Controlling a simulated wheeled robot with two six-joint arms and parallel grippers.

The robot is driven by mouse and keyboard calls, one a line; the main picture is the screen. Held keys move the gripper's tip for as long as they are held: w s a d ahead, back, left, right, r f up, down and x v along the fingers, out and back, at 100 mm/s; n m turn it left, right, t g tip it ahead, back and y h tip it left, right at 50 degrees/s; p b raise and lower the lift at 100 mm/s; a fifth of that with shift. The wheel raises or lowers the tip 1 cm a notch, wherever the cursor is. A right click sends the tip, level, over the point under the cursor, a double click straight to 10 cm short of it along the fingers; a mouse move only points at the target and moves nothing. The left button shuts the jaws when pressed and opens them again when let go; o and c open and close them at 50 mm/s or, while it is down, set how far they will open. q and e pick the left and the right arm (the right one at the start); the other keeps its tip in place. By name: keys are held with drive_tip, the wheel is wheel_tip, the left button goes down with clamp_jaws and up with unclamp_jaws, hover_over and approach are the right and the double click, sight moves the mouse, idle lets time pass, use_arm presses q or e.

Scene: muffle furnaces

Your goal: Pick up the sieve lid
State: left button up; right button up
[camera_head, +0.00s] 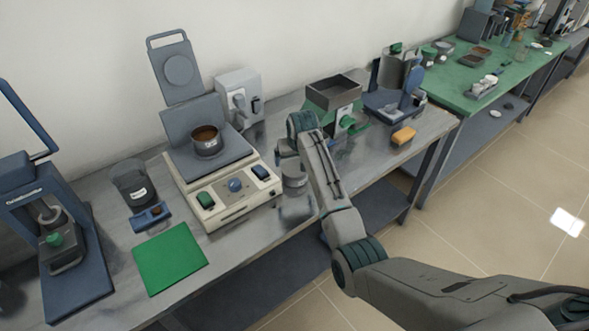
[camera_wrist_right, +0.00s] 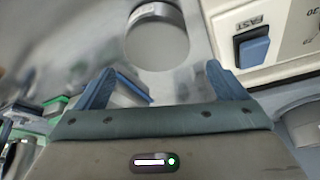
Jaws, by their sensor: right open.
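A round grey metal piece (camera_head: 294,183) with a pale label on its side stands on the bench, right of the cream shaker. It appears to be the sieve lid or a sieve with its lid; I cannot tell which. In the right wrist view its flat grey top (camera_wrist_right: 157,45) lies ahead of the fingers, roughly centred between them. My right gripper (camera_head: 292,160) is above and close to it. In the wrist view the fingers (camera_wrist_right: 160,82) are wide apart with nothing between them. A dark pan with brown contents (camera_head: 206,140) sits on the shaker. My left gripper is out of view.
The cream shaker (camera_head: 232,205) with its blue switch (camera_wrist_right: 254,52) is close beside the right gripper. A green mat (camera_head: 170,256) lies at the front left.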

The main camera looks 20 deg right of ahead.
sight(294, 168)
drive_tip(key=p+x, duration=0.1)
drive_tip(key=x, duration=0.4)
drive_tip(key=shift+s+d+f+p, duration=0.15)
drive_tip(key=shift+s+d+p, duration=0.05)
drive_tip(key=shift+p, duration=0.2)
drive_tip(key=shift+w+f, duration=0.15)
drive_tip(key=shift+f, duration=0.15)
drive_tip(key=c, duration=0.8)
drive_tip(key=shift+o, duration=0.2)
drive_tip(key=shift+r, duration=0.15)
